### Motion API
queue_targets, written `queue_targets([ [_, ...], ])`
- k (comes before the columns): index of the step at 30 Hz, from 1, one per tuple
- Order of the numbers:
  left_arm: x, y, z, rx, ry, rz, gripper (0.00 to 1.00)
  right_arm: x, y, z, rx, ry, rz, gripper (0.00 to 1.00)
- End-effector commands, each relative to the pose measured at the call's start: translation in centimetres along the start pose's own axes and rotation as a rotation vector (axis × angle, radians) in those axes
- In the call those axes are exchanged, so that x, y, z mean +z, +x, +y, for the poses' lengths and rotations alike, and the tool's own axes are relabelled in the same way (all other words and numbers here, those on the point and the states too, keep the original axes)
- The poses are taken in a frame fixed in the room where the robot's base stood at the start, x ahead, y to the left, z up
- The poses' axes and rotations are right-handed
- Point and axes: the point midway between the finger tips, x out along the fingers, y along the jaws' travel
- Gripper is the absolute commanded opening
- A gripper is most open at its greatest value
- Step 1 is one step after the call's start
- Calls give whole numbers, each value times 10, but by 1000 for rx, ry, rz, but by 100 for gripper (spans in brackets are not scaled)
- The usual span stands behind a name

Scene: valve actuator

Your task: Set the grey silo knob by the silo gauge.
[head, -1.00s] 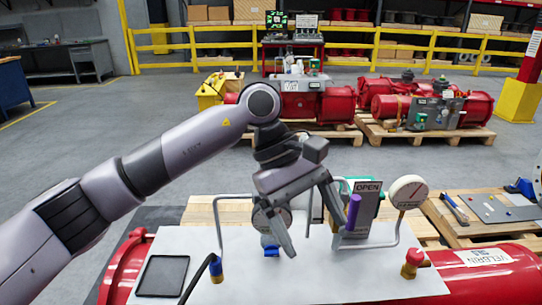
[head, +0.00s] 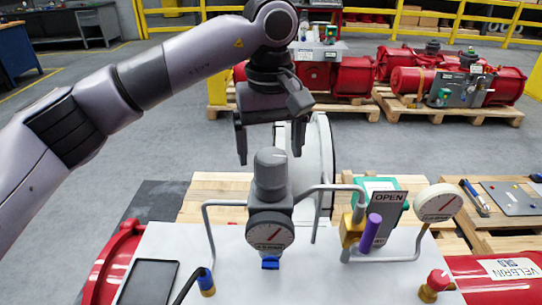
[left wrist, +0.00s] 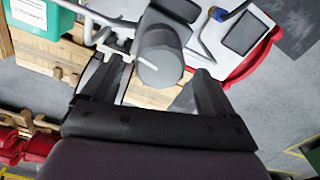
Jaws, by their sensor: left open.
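The grey knob (head: 270,168) is a ribbed cylinder standing upright on a grey block at the middle of the white panel. My left gripper (head: 270,148) is open, fingers pointing down, one on each side of the knob's top in the head view. In the left wrist view the knob (left wrist: 160,55), with a white line on its end, shows between the spread fingers (left wrist: 157,80). No contact is visible. My right gripper is not in view.
Pipes run beside the block. To the right are a purple handle (head: 371,232), an OPEN sign (head: 388,197), a second gauge (head: 438,203) and a red knob (head: 438,281). A blue-collared fitting (head: 206,282) and a black tablet-like plate (head: 147,283) lie left.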

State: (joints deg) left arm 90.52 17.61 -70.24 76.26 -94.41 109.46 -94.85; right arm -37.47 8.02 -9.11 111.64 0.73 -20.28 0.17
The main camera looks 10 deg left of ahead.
Motion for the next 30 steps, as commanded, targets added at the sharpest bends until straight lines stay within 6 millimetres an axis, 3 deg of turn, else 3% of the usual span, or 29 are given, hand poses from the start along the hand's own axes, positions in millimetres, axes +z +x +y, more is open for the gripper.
queue_targets([
  [6,0,27,-1,-2,-1,-1,88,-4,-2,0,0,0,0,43],
  [17,0,34,0,0,0,0,88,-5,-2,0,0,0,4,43],
  [21,0,34,0,0,0,0,42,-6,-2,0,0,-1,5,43],
  [22,0,34,0,0,0,0,36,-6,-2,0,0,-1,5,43],
  [30,0,34,0,0,-17,1,36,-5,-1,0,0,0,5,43],
])
